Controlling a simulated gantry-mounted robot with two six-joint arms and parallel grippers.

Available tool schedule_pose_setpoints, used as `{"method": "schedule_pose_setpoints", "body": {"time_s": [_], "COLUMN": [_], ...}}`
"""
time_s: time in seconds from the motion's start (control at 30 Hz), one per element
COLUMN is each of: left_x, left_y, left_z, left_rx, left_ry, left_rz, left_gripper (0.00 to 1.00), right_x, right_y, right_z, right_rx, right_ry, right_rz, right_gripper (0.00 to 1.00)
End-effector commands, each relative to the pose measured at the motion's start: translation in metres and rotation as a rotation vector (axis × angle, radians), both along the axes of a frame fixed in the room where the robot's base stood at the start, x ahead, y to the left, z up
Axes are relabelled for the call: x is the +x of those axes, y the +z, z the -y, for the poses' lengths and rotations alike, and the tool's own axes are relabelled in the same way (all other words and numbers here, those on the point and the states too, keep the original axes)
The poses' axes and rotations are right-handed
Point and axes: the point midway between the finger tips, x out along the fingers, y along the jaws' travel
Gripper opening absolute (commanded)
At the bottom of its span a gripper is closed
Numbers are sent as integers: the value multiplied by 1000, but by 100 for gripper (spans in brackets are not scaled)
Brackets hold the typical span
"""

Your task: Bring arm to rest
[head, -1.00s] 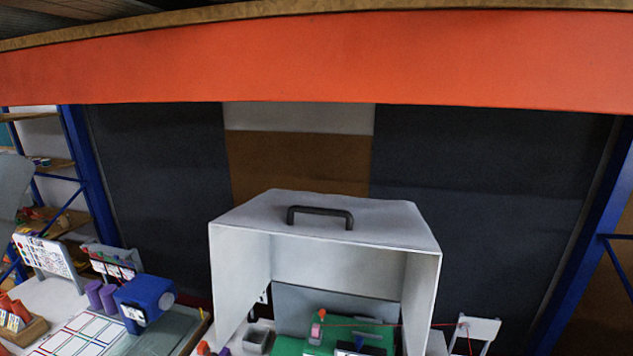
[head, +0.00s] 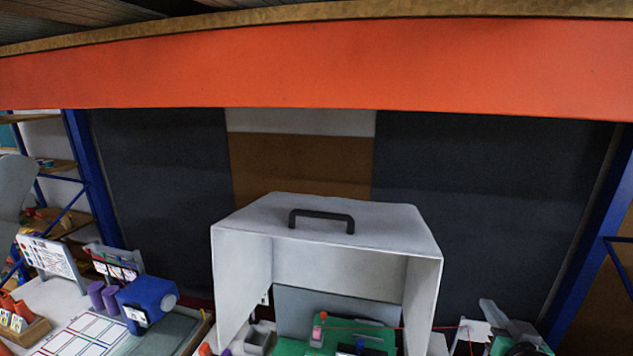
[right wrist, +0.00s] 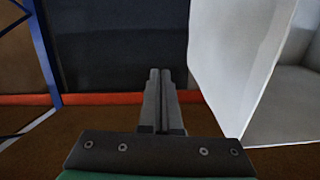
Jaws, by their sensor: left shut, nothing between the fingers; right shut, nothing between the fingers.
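My right gripper (head: 491,312) is at the lower right of the head view, outside the white hooded booth (head: 426,290) and to its right. In the right wrist view my right gripper (right wrist: 160,72) has its two fingers together with nothing between them. The booth's white side wall (right wrist: 232,70) stands to the right of the fingers, apart from them. A grey part of my left arm shows at the left edge of the head view; my left gripper is not visible.
Inside the booth lies a green surface (head: 290,346) with a pink-capped bottle (head: 318,330) and a red thread (head: 360,328). A small white stand (head: 470,331) is beside my right gripper. On the left are a blue box (head: 147,298), purple cylinders (head: 103,296) and a gridded sheet (head: 85,335).

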Motion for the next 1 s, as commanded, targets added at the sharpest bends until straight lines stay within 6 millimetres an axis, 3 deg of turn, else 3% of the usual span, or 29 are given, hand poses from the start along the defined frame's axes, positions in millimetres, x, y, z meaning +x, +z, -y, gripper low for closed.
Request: {"method": "schedule_pose_setpoints", "body": {"time_s": [0.03, 0.13, 0.2, 0.3, 0.4, 0.5, 0.6, 0.7, 1.0], "left_x": [0, 0, 0, 0, 0, 0, 0, 0, 0], "left_y": [1, 2, 3, 4, 5, 6, 6, 6, 6], "left_z": [0, 0, 0, 0, 0, 0, 0, 0, 0], "left_rx": [0, 0, 0, 0, 0, 0, 0, 0, 0], "left_ry": [0, 0, 0, 0, 0, 0, 0, 0, 0], "left_rz": [0, 0, 0, 0, 0, 0, 0, 0, 0], "left_gripper": [0, 0, 0, 0, 0, 0, 0, 0, 0], "right_x": [-4, -25, -50, -97, -150, -196, -225, -234, -234], "right_y": [45, 125, 178, 245, 298, 329, 345, 350, 349], "right_z": [-19, -54, -78, -110, -135, -151, -158, -160, -160], "right_rx": [-28, -78, -108, -145, -171, -186, -193, -195, -195], "right_ry": [30, 82, 115, 158, 192, 212, 221, 224, 223], "right_rz": [97, 281, 415, 607, 784, 916, 993, 1018, 1018], "right_gripper": [0, 0, 0, 0, 0, 0, 0, 0, 0]}}
